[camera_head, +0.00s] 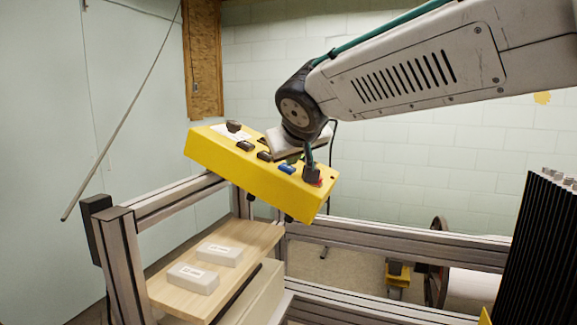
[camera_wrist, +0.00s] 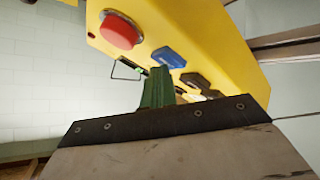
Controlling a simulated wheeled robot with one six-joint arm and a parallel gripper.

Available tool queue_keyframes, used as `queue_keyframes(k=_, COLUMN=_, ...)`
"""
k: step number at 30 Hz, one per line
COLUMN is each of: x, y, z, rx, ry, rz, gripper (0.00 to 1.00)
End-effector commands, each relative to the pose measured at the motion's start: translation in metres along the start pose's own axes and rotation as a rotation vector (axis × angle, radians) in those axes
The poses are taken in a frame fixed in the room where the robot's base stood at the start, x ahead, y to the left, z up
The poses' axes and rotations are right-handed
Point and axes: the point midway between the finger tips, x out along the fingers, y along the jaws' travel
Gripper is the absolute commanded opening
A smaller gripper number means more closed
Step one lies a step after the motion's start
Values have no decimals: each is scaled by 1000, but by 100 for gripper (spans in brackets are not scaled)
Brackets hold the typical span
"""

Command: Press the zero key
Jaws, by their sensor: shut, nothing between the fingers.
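A yellow control box (camera_head: 225,160) is mounted at a tilt on the metal frame, with several keys on its face. A blue key (camera_head: 287,169) and dark keys (camera_head: 264,156) are in a row. The wrist view shows the blue key (camera_wrist: 169,57), a dark key (camera_wrist: 196,80) and a round red button (camera_wrist: 121,31). No key marking is legible, so I cannot tell which is the zero key. My gripper (camera_wrist: 158,70) is shut and empty, its green fingers close to the blue key. Whether they touch the box is unclear. In the head view the wrist partly hides them.
A wooden shelf (camera_head: 165,290) below the box holds two pale labelled blocks (camera_head: 193,278). Metal rails (camera_head: 390,243) run across behind. A stack of dark vertical strips (camera_head: 540,250) stands at the right. A thin rod (camera_head: 120,118) leans at the left wall.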

Motion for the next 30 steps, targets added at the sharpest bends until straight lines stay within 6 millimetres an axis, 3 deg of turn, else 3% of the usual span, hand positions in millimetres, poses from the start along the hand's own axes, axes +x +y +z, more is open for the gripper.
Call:
queue_keyframes(k=20, x=-12, y=9, z=-9, rx=0, ry=1, rz=0, gripper=0)
queue_keyframes(k=30, x=-34, y=25, z=-25, rx=2, ry=2, rz=1, gripper=0)
